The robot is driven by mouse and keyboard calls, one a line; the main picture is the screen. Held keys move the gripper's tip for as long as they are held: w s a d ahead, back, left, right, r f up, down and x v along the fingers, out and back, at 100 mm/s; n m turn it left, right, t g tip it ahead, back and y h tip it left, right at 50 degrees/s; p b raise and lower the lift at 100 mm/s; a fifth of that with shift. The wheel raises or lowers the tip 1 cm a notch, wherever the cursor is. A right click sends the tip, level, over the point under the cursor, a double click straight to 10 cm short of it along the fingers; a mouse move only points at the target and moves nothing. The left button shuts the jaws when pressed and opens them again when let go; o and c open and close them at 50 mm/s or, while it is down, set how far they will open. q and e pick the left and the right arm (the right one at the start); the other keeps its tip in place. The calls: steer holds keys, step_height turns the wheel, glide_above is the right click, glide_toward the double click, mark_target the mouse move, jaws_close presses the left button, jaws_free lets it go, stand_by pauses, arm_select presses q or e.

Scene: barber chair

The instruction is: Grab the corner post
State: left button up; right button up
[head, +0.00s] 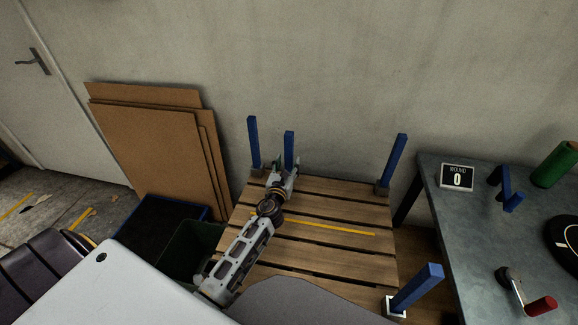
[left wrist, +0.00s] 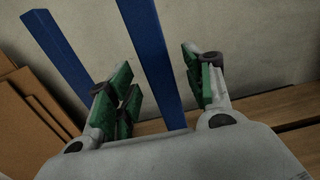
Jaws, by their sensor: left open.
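Blue posts stand around the slatted wooden pallet (head: 330,262). A far-left post (head: 253,142) is upright in a dark foot. Close to its right is a second blue post (head: 289,146), its lower part hidden by my left gripper (head: 284,166). My left gripper is open at the pallet's far left. In the left wrist view, one blue post (left wrist: 150,52) passes between the green-padded fingers (left wrist: 157,62), with gaps on both sides. Another post (left wrist: 58,45) stands outside the left finger. More posts are at the far right (head: 394,160) and near right (head: 418,287). My right gripper is not in view.
Brown boards (head: 155,150) lean on the wall at left, above a dark blue bin (head: 207,213) and a green bin (head: 165,262).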

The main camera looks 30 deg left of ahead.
mark_target(288, 162)
arm_select(q)
steer(key=shift+x, duration=1.6)
jaws_close()
